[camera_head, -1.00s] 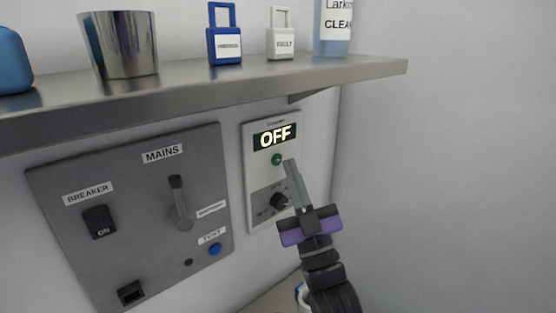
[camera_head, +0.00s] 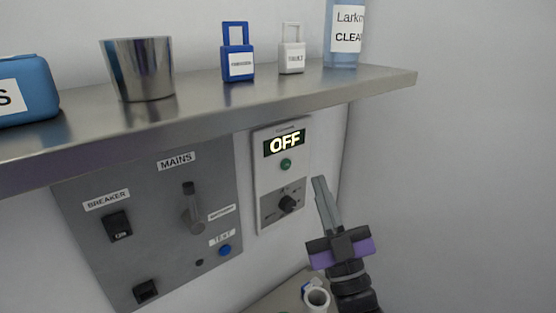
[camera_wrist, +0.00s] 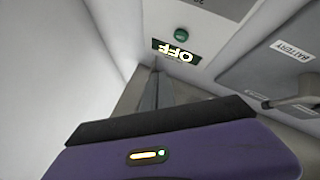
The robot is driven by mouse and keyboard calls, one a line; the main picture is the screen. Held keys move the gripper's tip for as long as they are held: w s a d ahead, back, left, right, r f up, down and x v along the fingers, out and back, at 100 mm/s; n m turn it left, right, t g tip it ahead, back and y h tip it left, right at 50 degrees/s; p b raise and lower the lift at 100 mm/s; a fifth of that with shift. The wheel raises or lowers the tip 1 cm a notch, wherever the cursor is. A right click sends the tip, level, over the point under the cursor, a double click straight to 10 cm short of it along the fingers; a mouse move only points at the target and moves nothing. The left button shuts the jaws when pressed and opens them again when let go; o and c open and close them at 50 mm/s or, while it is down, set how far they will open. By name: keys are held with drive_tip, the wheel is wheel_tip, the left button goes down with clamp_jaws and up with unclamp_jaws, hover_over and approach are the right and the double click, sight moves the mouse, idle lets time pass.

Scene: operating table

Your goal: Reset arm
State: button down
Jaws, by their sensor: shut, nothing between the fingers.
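My gripper (camera_head: 319,181) is shut and empty, its fingers together, pointing up at the right of the small control panel (camera_head: 264,208). It appears apart from the panel in the head view. In the wrist view, the display (camera_wrist: 176,52) appears upside down beyond the fingertips (camera_wrist: 156,66).
A grey panel (camera_head: 165,255) carries a MAINS lever (camera_head: 192,212), a BREAKER switch (camera_head: 117,226) and a blue button (camera_head: 225,250). A metal shelf (camera_head: 220,103) above holds a cup, two padlocks and a bottle. Free room lies right, along the bare wall.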

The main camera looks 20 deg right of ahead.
drive_tip(key=s+f+m+g, duration=0.1)
drive_tip(key=s+f+g, duration=0.3)
drive_tip(key=s, duration=0.9)
drive_tip(key=s+f+m+g+h, duration=0.1)
drive_tip(key=s+f+g, duration=0.3)
drive_tip(key=s+f, duration=0.7)
drive_tip(key=s+f+m+g, duration=0.2)
drive_tip(key=s+f, duration=0.5)
drive_tip(key=s, duration=0.8)
drive_tip(key=shift+s+a+f+m+g+h, duration=0.15)
drive_tip(key=shift+a+f+m+g+h, duration=0.25)
drive_tip(key=shift+g, duration=0.5)
drive_tip(key=shift+d+r, duration=0.1)
drive_tip(key=shift+r, duration=0.05)
